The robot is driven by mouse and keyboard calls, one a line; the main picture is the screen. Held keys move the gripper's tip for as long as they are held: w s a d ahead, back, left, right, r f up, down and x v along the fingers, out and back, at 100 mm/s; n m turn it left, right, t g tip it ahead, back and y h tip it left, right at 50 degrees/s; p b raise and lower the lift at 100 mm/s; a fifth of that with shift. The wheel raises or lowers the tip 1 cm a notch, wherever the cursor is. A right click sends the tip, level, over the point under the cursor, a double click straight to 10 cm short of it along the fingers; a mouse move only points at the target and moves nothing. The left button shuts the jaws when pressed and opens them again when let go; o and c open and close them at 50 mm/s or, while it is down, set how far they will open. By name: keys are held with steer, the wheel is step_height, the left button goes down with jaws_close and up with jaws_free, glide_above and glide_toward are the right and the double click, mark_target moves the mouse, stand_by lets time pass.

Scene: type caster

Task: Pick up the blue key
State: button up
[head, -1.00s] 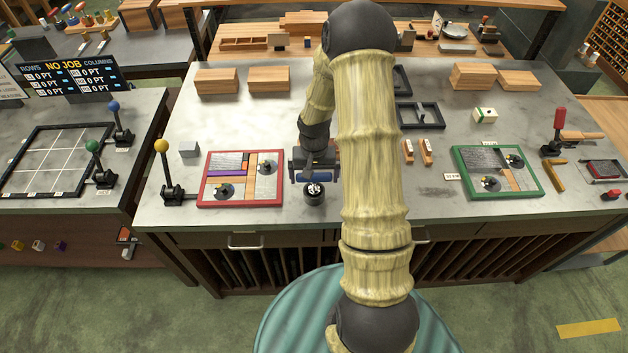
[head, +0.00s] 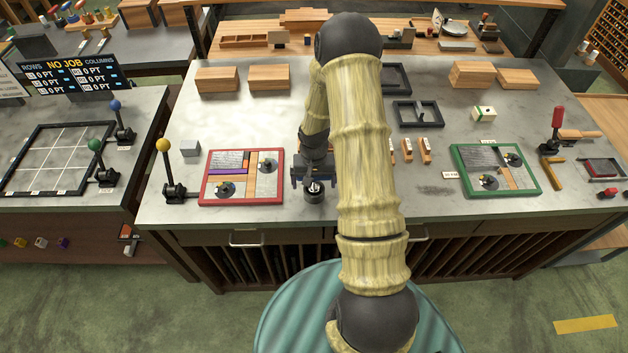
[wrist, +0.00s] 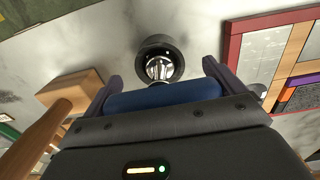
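My gripper (head: 313,178) is low over the front middle of the worktable, above a small dark round cup (head: 313,192). The wrist view shows its two dark fingers (wrist: 163,76) spread wide apart. A blue rounded bar (wrist: 163,97) lies crosswise between them, close to the palm; it matches the blue key in colour, but I cannot tell if the fingers press on it. Just beyond the bar, the cup (wrist: 160,43) has a shiny metal piece (wrist: 159,68) inside. Whether bar and metal piece are joined is hidden.
A red-framed tray (head: 240,202) lies just left of my gripper, with a yellow-knobbed lever (head: 168,170) farther left. Small wooden blocks (head: 424,150) and a green-framed tray (head: 497,195) lie to the right. Wood stacks (head: 217,79) stand at the back.

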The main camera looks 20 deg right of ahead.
steer(key=shift+c, duration=1.2)
step_height(320, 180, up, 10)
steer(key=b, duration=0.2)
steer(key=shift+b, duration=0.35)
stand_by(1.6)
steer(key=o, duration=0.3)
steer(key=c, duration=0.9)
steer(key=shift+w, duration=0.1)
